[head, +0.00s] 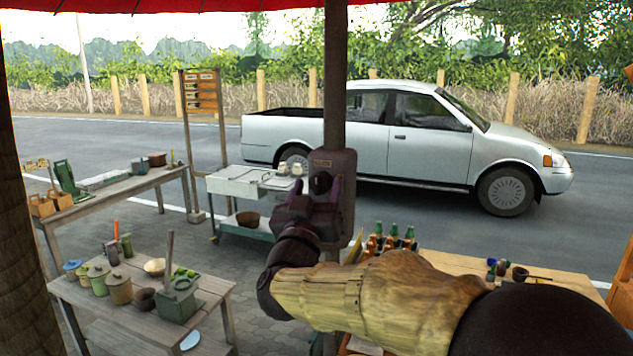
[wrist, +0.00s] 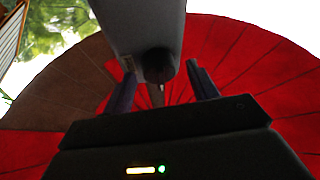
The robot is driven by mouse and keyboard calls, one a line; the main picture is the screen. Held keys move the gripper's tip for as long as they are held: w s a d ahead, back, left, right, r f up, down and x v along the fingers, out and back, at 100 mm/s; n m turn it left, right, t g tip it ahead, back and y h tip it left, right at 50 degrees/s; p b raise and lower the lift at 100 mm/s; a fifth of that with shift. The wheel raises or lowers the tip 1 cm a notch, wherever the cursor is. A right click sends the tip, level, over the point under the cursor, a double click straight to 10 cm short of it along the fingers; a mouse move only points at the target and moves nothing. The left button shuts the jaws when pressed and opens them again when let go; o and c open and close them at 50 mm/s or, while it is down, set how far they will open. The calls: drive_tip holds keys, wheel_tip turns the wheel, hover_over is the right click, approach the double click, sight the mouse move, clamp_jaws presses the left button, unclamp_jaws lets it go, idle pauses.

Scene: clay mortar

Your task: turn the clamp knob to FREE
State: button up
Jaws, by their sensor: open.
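The clamp housing (head: 342,168) is a grey-brown box on the upright pole (head: 335,80), with a small label on its upper face. The clamp knob (head: 320,182) is dark and sits on the housing's near face, partly hidden by my gripper (head: 320,193). In the wrist view the knob (wrist: 157,66) shows at the end of the grey housing (wrist: 140,22), with a thin pale part sticking out. My gripper (wrist: 161,78) is open, with one purple finger on each side of the knob. I cannot tell whether the fingers touch it. The knob's setting is not readable.
A red canopy (wrist: 240,60) spreads overhead. A wooden table (head: 210,290) with jars and a green box stands at lower left. A table (head: 460,264) with bottles is at right. A metal cart (head: 235,185) stands behind, and a silver pickup (head: 420,140) is on the road.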

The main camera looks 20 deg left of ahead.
drive_tip(key=shift+w+d, duration=0.1)
drive_tip(key=shift+c, duration=0.2)
drive_tip(key=c, duration=1)
drive_tip(key=shift+o, duration=0.2)
